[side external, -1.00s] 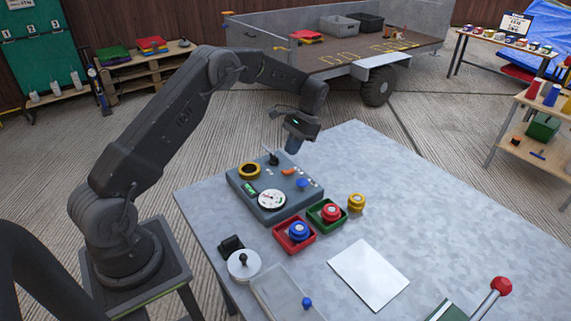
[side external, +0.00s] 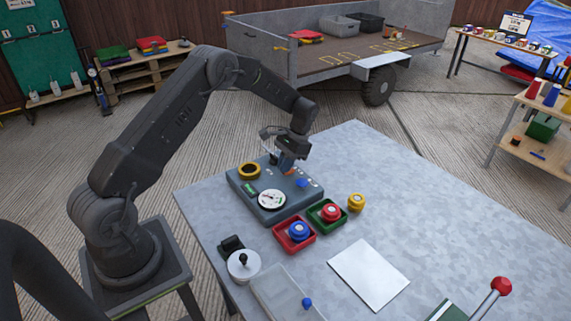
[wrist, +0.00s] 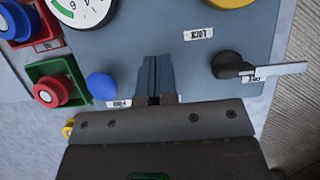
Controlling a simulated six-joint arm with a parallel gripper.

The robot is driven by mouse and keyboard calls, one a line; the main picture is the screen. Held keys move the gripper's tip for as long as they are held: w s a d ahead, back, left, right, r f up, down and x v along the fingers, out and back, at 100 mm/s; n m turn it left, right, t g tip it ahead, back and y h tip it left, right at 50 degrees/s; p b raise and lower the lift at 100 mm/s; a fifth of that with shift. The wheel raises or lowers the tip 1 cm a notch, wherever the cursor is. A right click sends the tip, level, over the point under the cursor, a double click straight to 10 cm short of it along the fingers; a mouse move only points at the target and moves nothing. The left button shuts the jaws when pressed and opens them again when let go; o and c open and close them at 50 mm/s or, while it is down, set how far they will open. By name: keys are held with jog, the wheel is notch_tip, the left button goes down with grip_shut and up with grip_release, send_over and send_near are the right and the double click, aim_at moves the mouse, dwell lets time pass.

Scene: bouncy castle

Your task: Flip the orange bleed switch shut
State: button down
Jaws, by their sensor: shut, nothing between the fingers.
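The blue-grey control box (side external: 248,207) stands on the table, and its top also shows in the wrist view (wrist: 150,25). A little orange of the bleed switch (side external: 291,172) shows at my gripper's fingertips in the side view. In the wrist view the switch is hidden behind the fingers. My gripper (side external: 286,166) is shut and empty, pointing down at the box top. Its fingers (wrist: 156,62) lie between a blue knob (wrist: 102,86) and a black turn knob (wrist: 228,65). I cannot tell whether they touch the switch or which way it lies.
The box also carries a dial gauge (side external: 271,199) and a yellow ring (side external: 249,170). A red tray (side external: 280,235) and a green tray (side external: 316,218) with coloured knobs sit in front, beside a yellow knob (side external: 356,202). The table's right side (side external: 420,210) is mostly clear.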

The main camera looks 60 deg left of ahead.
jog(key=shift+s+f+t, duration=0.4)
jog(key=shift+f+t, duration=0.1)
jog(key=shift+t, duration=0.1)
jog(key=shift+w, duration=0.15)
jog(key=shift+w+d+r, duration=0.1)
jog(key=shift+w+r, duration=0.15)
jog(key=shift+w, duration=0.55)
jog(key=v, duration=1.4)
jog(key=shift+s, duration=0.25)
jog(key=shift+r, duration=0.1)
